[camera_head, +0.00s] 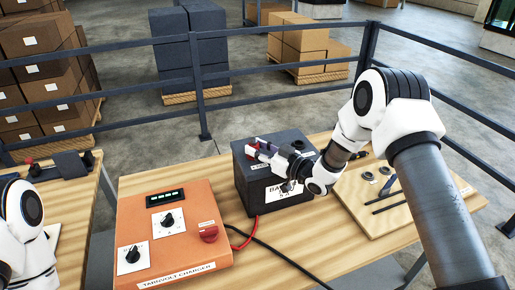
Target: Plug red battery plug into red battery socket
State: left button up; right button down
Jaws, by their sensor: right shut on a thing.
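The dark battery box (247,196) with a white label stands on the wooden table, right of the orange charger. My right gripper (255,150) is over the battery's top left part, shut on a small red piece that appears to be the red battery plug (252,148). The fingers and the small size hide most of the plug, and I cannot tell whether it touches the battery top. The red battery socket cannot be made out; the gripper and wrist cover much of the battery top. Only part of my left arm shows at the left edge; its gripper is out of view.
The orange charger (180,242) has knobs and a red button. A red cable (246,236) and a black cable (275,252) run across the table. A wooden board (370,212) with dark tools lies at the right. Metal railing (270,70) stands behind.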

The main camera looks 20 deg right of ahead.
jog(key=shift+f, duration=0.3)
jog(key=c, duration=0.7)
grip_release()
jog(key=v, duration=1.2)
jog(key=shift+f, duration=0.1)
